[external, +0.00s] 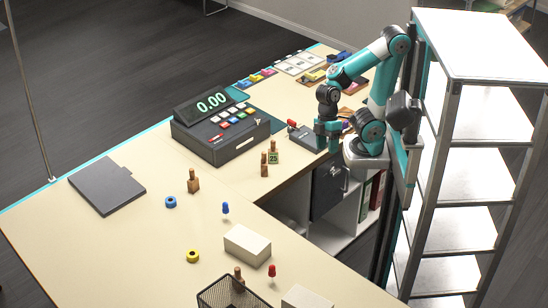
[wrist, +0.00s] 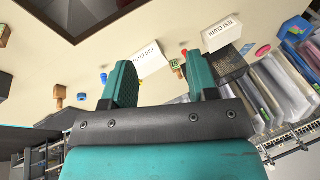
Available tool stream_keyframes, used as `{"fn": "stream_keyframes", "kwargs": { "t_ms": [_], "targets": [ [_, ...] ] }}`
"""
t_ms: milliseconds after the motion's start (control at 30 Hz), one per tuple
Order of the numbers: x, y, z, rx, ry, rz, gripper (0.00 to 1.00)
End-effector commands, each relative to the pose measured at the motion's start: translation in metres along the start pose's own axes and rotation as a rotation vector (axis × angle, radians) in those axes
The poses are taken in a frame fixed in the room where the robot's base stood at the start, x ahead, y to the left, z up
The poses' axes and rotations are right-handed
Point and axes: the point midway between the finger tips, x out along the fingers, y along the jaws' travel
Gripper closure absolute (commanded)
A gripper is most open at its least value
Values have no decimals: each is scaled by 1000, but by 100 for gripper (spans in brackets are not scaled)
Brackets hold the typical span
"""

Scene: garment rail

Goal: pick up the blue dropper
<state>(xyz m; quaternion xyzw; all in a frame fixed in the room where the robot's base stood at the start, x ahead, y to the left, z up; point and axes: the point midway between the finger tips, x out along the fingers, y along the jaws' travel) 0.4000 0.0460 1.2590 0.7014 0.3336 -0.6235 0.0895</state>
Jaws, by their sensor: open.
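The blue dropper (external: 225,209) stands upright on the cream counter in the external view, behind the white box and right of the blue ring. In the wrist view a small blue thing (wrist: 104,77), which appears to be the dropper, shows just left of the left finger. My gripper (external: 328,132) is over the far part of the counter, right of the cash register and well away from the dropper. In the wrist view its two teal fingers (wrist: 163,80) are spread, with nothing held between them.
A white box (external: 247,244), blue ring (external: 171,202), yellow ring (external: 192,256) and wooden stamp (external: 193,181) surround the dropper. A red dropper (external: 271,272) and wire basket (external: 233,292) lie nearer.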

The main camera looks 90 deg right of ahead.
Motion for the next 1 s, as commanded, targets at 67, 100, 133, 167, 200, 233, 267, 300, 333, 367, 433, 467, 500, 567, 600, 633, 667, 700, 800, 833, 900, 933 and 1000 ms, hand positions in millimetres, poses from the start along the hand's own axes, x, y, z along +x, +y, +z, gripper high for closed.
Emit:
{"fn": "stream_keyframes", "kwargs": {
  "t_ms": [67, 100, 133, 167, 200, 233, 267, 300, 333, 367, 433, 467, 500, 567, 600, 633, 667, 700, 800, 833, 900, 933, 1000],
  "targets": [
    [0, 0, 0, 0, 0, 0, 46],
    [0, 0, 0, 0, 0, 0, 46],
    [1, 2, -2, 2, 1, 2, 46],
    [3, 4, -5, 5, 4, 7, 46],
    [7, 11, -12, 13, 9, 17, 46],
    [11, 18, -20, 22, 16, 29, 46],
    [16, 27, -31, 33, 24, 44, 46],
    [24, 41, -48, 51, 38, 70, 46],
    [30, 54, -62, 67, 50, 93, 46],
    [38, 68, -78, 84, 65, 118, 46],
    [55, 102, -116, 125, 99, 180, 46],
    [62, 116, -131, 142, 115, 206, 46],
    [72, 134, -150, 163, 133, 239, 46],
    [85, 159, -175, 191, 161, 285, 46],
    [92, 172, -189, 207, 177, 311, 46],
    [97, 181, -198, 218, 188, 329, 46],
    [101, 189, -205, 227, 198, 343, 46],
    [105, 197, -214, 237, 208, 360, 46],
    [111, 209, -225, 252, 221, 383, 46],
    [112, 211, -227, 254, 223, 387, 46],
    [119, 215, -229, 256, 222, 389, 46],
    [123, 217, -230, 256, 222, 389, 46],
    [136, 222, -232, 255, 220, 388, 46]
  ]
}}
